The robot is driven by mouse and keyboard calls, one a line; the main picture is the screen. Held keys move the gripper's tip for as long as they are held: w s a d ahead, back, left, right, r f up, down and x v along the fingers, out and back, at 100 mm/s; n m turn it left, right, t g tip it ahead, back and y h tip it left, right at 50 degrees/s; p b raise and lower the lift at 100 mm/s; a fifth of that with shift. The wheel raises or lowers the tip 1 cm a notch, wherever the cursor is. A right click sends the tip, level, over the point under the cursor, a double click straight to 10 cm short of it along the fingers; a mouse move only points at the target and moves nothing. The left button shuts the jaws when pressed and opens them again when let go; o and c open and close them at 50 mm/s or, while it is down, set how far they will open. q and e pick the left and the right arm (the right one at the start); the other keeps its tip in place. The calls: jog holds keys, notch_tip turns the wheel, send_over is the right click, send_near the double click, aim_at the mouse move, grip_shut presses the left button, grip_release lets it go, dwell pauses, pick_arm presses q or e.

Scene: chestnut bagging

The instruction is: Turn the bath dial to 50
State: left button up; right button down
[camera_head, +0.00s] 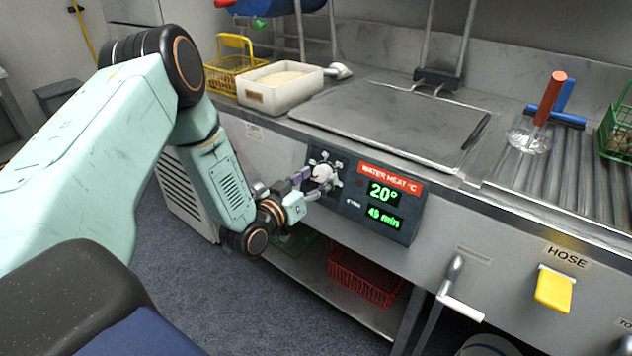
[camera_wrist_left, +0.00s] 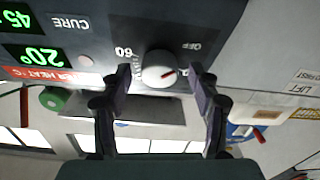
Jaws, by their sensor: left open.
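The bath dial (camera_head: 322,173) is a round white knob on the dark control panel (camera_head: 352,206) at the front of the steel counter. In the left wrist view, upside down, the dial (camera_wrist_left: 158,68) shows a red pointer mark, with "60" and "OFF" printed around it. The green display (camera_head: 383,194) reads 20°. My left gripper (camera_head: 309,184) is at the dial. In the left wrist view its two dark fingers (camera_wrist_left: 163,84) stand open, one on each side of the knob, with small gaps visible. My right gripper is out of view.
A steel lid (camera_head: 390,120) covers the bath behind the panel. A white tub (camera_head: 280,87) and a yellow basket (camera_head: 232,70) stand at the counter's left. A lever (camera_head: 452,285) and a yellow HOSE handle (camera_head: 554,289) project at the right. A red crate (camera_head: 362,276) sits below.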

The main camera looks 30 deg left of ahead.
pick_arm(q)
jog(key=shift+d+r, duration=0.1)
jog(key=c, duration=1.2)
jog(key=shift+o, duration=0.2)
